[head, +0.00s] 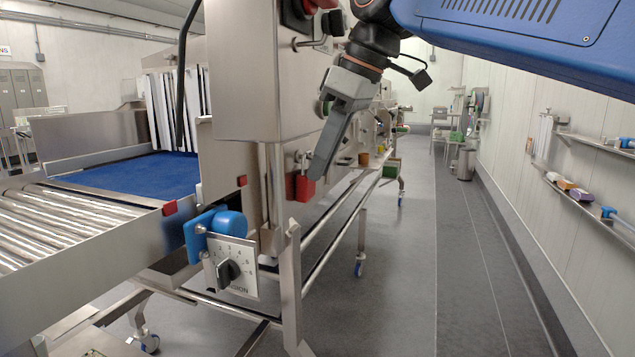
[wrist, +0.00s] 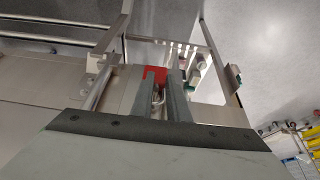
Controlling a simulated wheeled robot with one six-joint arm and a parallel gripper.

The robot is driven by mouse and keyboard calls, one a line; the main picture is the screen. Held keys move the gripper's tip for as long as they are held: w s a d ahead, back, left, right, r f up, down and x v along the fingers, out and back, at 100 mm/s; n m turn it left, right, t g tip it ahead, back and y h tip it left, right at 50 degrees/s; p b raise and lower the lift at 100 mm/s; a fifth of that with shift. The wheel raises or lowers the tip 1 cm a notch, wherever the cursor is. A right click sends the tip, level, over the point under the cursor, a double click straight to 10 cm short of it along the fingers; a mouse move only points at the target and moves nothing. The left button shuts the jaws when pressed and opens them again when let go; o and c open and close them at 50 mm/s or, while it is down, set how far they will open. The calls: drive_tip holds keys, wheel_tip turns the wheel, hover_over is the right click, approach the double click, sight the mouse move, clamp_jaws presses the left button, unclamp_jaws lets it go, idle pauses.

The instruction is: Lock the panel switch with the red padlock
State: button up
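The red padlock (head: 303,187) is upright at the lower edge of the steel cabinet, its metal shackle on top. What it hangs from cannot be made out. My gripper (head: 319,172) points down beside it, one fingertip overlapping its right side in the head view. In the wrist view, my gripper's two fingers (wrist: 162,98) are apart, with the shackle showing in the gap and the red body (wrist: 157,74) at the fingertips. No firm grip shows. The panel switch (head: 300,12), with a red part, is high on the cabinet, cut off by the top edge.
The steel cabinet (head: 258,80) stands close left of my arm. Below it are a blue motor-like part (head: 228,224) and a plate with a black dial (head: 228,272). Rollers (head: 50,225) and a blue belt (head: 135,174) lie left. The aisle floor (head: 400,270) is clear.

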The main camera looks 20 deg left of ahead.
drive_tip(key=shift+o, duration=0.3)
drive_tip(key=shift+x, duration=0.8)
drive_tip(key=shift+w+d+r, duration=0.1)
drive_tip(key=shift+r, duration=0.4)
drive_tip(key=v, duration=1.8)
drive_tip(key=shift+s, duration=0.2)
drive_tip(key=shift+d+f, duration=0.1)
drive_tip(key=shift+d, duration=0.05)
